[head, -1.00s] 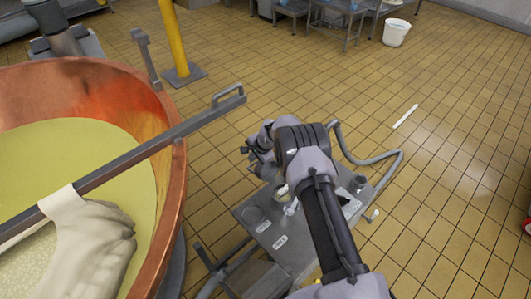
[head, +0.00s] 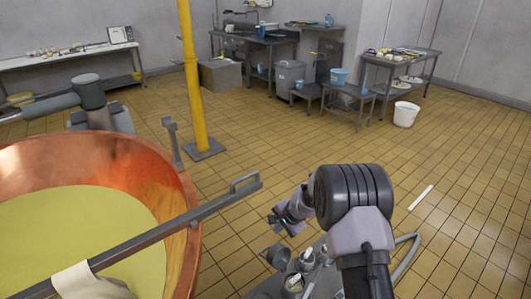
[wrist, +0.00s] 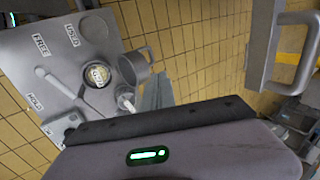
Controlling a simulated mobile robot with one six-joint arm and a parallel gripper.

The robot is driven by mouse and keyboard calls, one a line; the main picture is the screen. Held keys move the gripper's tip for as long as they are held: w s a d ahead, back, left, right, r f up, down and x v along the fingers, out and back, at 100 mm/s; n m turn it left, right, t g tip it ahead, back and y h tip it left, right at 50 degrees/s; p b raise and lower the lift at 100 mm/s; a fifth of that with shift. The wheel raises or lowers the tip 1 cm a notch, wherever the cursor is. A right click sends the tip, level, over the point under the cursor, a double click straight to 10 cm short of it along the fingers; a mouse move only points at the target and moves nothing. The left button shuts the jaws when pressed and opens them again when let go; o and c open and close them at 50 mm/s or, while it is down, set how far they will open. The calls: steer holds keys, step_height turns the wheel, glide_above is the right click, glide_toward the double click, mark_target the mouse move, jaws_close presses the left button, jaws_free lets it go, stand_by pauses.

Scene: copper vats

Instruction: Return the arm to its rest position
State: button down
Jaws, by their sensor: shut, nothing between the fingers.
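My gripper (head: 284,222) shows in the head view at the end of my folded arm, right of the copper vat's bar handle, in the air above the small work tray. It is shut and holds nothing. In the wrist view its shut fingers (wrist: 155,92) show beyond the purple gripper body, over the tray's edge. The grey tray (wrist: 55,58) carries labels reading FREE, USED and HOLD. On it are a jar (wrist: 97,75), a grey cup with a handle (wrist: 134,66) and a small white bottle (wrist: 125,98). My arm covers part of the tray in the head view.
The copper vat (head: 100,155) with yellowish liquid stands at left. A metal bar (head: 165,229) with a pale cloth (head: 88,282) crosses it and reaches toward my gripper. A yellow post (head: 190,80) stands behind. Open tiled floor lies at right, with a white bucket (head: 405,114) farther back.

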steer(key=s+r+n, duration=0.2)
steer(key=s+r, duration=0.6)
steer(key=r, duration=0.6)
steer(key=s+r+n, duration=0.2)
steer(key=s+r, duration=0.7)
steer(key=r, duration=0.5)
steer(key=s+d+r+n, duration=0.1)
steer(key=s, duration=1)
steer(key=s+d+r+n+t+h, duration=0.1)
steer(key=s+d, duration=0.1)
steer(key=s, duration=0.9)
steer(key=shift+r, duration=0.35)
